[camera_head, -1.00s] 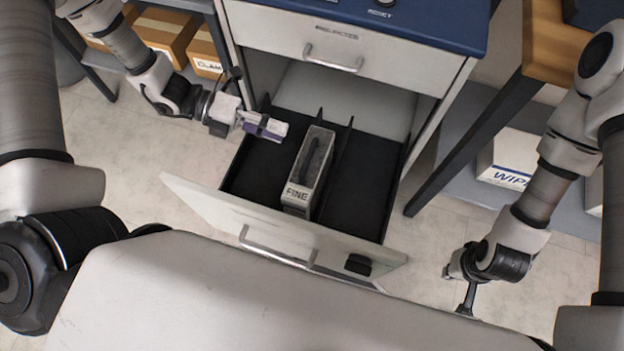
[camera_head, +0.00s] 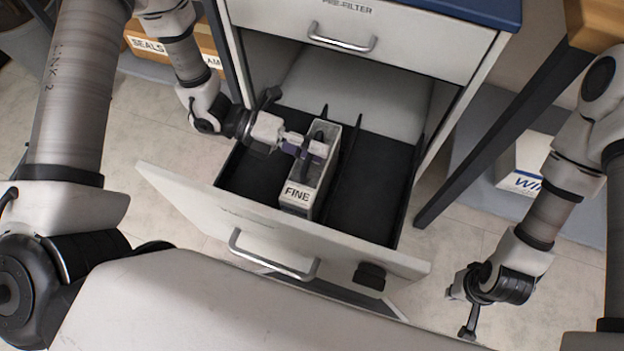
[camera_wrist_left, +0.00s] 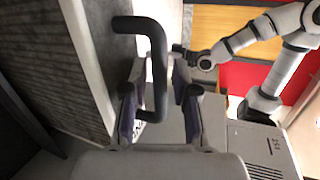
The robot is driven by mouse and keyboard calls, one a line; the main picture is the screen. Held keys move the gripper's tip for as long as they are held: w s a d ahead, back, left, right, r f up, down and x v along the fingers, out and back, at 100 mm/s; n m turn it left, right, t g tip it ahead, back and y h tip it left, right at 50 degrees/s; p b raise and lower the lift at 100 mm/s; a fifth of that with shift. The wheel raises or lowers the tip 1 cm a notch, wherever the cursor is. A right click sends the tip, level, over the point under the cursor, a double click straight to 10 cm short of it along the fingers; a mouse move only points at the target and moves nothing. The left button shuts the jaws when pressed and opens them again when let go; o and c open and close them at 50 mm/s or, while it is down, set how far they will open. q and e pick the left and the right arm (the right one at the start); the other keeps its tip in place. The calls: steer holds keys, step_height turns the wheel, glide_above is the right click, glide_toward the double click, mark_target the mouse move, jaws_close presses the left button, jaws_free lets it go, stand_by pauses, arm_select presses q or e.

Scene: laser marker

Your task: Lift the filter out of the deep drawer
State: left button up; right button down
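The filter (camera_head: 298,194) is a pale upright box marked FINE, with a dark handle on top. It stands in the deep drawer (camera_head: 365,205), which is pulled out and has a black floor and thin dividers. My left gripper (camera_head: 317,149) is over the filter's top at the handle. In the left wrist view the dark handle (camera_wrist_left: 157,60) lies between the two fingers (camera_wrist_left: 160,112), with gaps visible beside it, so the gripper looks open around it. My right gripper (camera_head: 466,328) hangs outside the drawer at the lower right; its fingers are too unclear to judge.
A closed upper drawer marked PRE-FILTER (camera_head: 345,32) sits above the open one. The deep drawer's front panel (camera_head: 270,232) with its bar handle stands between my body and the filter. The drawer's right compartment is empty. Labelled boxes (camera_head: 150,46) stand on a shelf at the left.

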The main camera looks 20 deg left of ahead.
arm_select(q)
jaws_close()
